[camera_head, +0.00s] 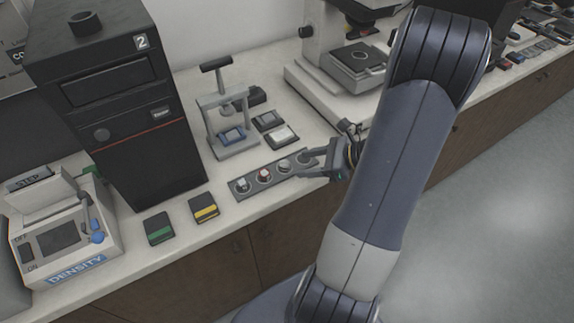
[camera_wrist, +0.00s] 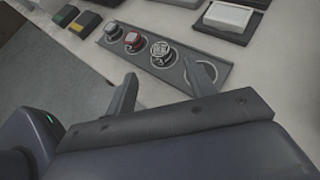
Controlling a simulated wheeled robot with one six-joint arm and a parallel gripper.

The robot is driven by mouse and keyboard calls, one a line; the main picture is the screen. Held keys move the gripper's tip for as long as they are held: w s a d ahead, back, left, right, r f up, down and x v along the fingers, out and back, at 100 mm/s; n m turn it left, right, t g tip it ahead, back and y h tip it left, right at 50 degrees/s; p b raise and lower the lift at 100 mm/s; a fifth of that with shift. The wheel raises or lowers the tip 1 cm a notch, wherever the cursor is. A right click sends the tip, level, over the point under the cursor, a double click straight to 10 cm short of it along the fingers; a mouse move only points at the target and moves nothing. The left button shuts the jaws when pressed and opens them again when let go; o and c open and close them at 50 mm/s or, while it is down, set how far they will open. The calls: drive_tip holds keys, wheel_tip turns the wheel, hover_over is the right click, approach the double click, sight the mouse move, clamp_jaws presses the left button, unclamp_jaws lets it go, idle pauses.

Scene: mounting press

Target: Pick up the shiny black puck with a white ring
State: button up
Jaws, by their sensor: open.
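I cannot clearly make out a shiny black puck with a white ring in either view. A dark grey strip tray (camera_head: 252,190) lies near the counter's front edge, with several small round pieces in a row. The wrist view shows the tray (camera_wrist: 178,72) holding a pale-topped piece (camera_wrist: 118,25), a red-and-white-topped one (camera_wrist: 133,39) and a silvery patterned one (camera_wrist: 161,50). A fourth place at the near end is partly hidden by a finger. My gripper (camera_head: 306,164) is open and low at the tray's right end. Its fingers (camera_wrist: 165,88) hold nothing visible.
A small hand press (camera_head: 231,128) stands behind the tray, with black and white boxes (camera_head: 283,135) beside it. Green (camera_head: 158,228) and yellow (camera_head: 204,207) striped blocks lie left. A black tower (camera_head: 130,120) and a density device (camera_head: 65,240) stand further left; a microscope-like instrument (camera_head: 345,60) stands behind.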

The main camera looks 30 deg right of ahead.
sight(285, 164)
drive_tip(key=x, duration=0.6)
drive_tip(key=shift+w+r+p, duration=0.2)
drive_tip(key=shift+r+p, duration=0.1)
drive_tip(key=shift+r, duration=0.1)
drive_tip(key=shift+c, duration=0.5)
drive_tip(key=c, duration=1)
drive_tip(key=shift+o, duration=0.2)
